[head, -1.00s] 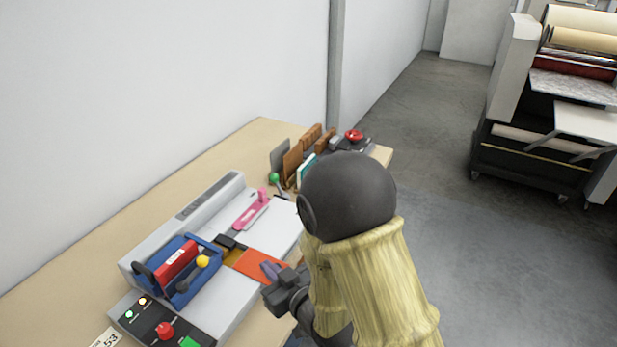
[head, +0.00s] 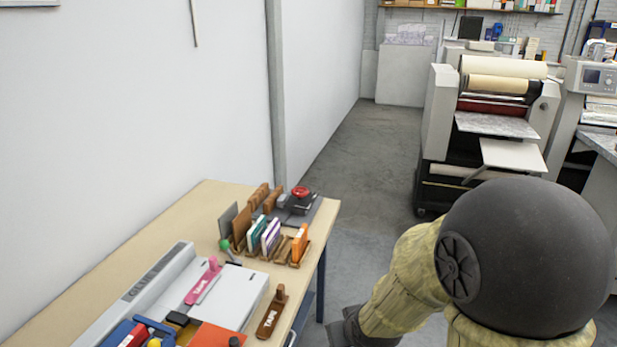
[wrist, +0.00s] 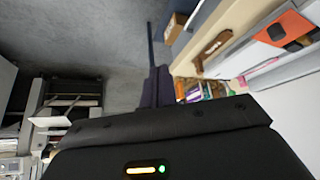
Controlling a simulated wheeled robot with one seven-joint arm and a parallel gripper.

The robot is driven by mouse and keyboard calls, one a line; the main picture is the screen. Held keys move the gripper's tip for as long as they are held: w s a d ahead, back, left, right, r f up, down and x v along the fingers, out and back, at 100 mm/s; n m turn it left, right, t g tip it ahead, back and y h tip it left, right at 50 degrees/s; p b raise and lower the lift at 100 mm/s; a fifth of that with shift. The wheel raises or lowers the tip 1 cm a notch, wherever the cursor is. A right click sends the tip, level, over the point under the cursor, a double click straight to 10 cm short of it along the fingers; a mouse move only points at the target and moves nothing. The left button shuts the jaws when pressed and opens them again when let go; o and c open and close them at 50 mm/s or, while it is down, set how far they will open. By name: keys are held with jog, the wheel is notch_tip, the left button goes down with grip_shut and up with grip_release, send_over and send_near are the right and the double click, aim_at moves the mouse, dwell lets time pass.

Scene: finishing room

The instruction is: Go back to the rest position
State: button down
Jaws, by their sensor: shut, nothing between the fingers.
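My gripper (wrist: 156,88) shows in the wrist view as two dark purplish fingers, closed together with nothing between them. It points out over the grey floor, beside the workbench. In the head view my arm is at the lower right, and its dark end is partly cut off at the bottom edge, so the fingers are not seen there. The workbench (head: 172,208) is to the left of my arm, with a gap of floor between.
The bench holds a grey gluing machine (head: 145,283), a brown tape-marked tool (head: 268,318), a wooden rack with upright cards (head: 262,238) and a red-knobbed device (head: 300,195). A large roll laminator (head: 440,120) stands at the back right. The floor (head: 350,180) between is clear.

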jog(key=s+d+r+m+g+h+p, duration=0.1)
jog(key=s+d+r+m+g, duration=0.1)
jog(key=s+d, duration=0.5)
jog(key=shift+s+r+m+g, duration=0.4)
jog(key=shift+s+r+g, duration=0.1)
jog(key=shift+r+g, duration=0.25)
